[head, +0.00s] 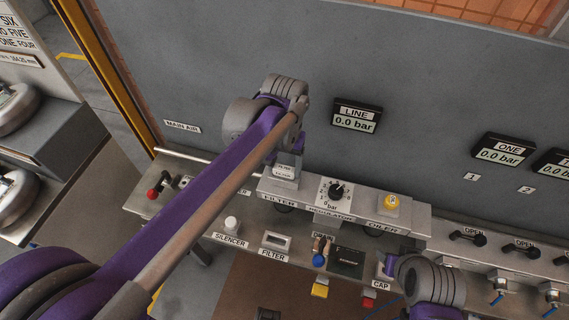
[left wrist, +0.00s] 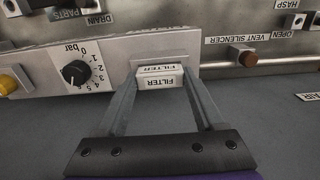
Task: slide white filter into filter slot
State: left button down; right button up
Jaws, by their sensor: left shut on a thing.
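The white filter (head: 284,175), labelled FILTER, is at the filter slot's position on the regulator unit. My left gripper (head: 288,158) reaches down to it and is shut on it. In the left wrist view the filter (left wrist: 160,80) sits between the two fingertips (left wrist: 162,86), against the metal filter housing (left wrist: 183,42). The slot opening is hidden by the filter and fingers, so I cannot tell how far the filter is in. My right arm shows at the lower right in the head view, but its fingertips do not show.
The regulator dial (head: 335,193) and yellow oiler cap (head: 390,202) stand right of the filter. The lower shelf holds a silencer (head: 232,223), a FILTER-labelled holder (head: 276,241) and a blue-knobbed part (head: 320,259). A grey panel with a LINE display (head: 357,117) rises behind.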

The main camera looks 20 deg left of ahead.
aim_at(284, 168)
pick_arm(q)
jog(key=shift+f, duration=0.25)
grip_release()
jog(key=shift+r, duration=0.15)
notch_tip(284, 168, up, 10)
jog(key=shift+r, duration=0.25)
dwell(0.4)
jog(key=s+a+f+t, duration=0.2)
jog(key=s+a+f, duration=0.1)
jog(key=s+f, duration=0.3)
jog(key=s+a+f+t, duration=0.3)
jog(key=s+f, duration=0.4)
jog(key=f, duration=0.3)
jog(key=shift+s+a+f+t, duration=0.15)
jog(key=shift+s+a+t, duration=0.1)
jog(key=shift+a+t, duration=0.05)
